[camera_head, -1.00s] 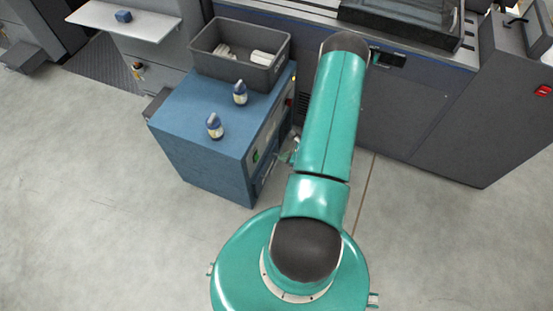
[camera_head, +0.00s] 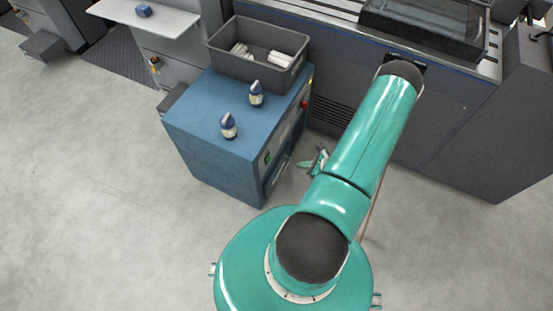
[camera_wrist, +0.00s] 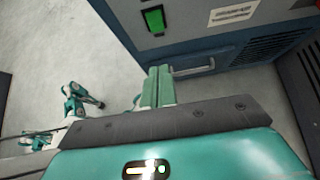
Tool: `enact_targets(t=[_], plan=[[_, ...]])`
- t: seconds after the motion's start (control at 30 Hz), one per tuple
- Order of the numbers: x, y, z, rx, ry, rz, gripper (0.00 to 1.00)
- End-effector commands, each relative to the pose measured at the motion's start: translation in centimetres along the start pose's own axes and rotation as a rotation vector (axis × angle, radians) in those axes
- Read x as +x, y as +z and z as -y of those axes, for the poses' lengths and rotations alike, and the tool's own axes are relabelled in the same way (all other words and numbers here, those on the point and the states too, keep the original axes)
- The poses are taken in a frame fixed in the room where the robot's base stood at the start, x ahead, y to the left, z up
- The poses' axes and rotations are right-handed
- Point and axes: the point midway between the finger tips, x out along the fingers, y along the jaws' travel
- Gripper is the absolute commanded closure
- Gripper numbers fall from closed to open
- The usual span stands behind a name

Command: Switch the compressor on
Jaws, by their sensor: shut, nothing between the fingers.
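The compressor looks to be the blue cabinet (camera_head: 205,152) left of my arm in the head view. Its front carries a green rocker switch (camera_head: 267,158), which also shows large in the wrist view (camera_wrist: 153,18) in a dark frame. I cannot tell which way the rocker is set. My gripper (camera_wrist: 160,72) shows as narrow teal fingers held together, empty. In the wrist image the fingertips are below the switch and beside a grey handle (camera_wrist: 195,70); they look apart from the switch. In the head view my arm hides much of the space beside the cabinet.
A large dark machine (camera_head: 445,125) stands behind my arm. The floor left and front is clear.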

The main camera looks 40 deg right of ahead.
Motion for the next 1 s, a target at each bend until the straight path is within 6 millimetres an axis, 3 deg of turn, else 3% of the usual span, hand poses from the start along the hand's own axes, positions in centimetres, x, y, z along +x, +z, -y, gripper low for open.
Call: enact_targets(t=[0.53, 0.67, 1.0], plan=[[0.1, -0.7, -0.4, -0.001, -0.005, 0.027, 1.00], [1.8, -0.6, -0.5, -0.001, -0.002, 0.028, 1.00], [8.6, -0.4, -0.4, -0.002, -0.002, 0.027, 1.00]])
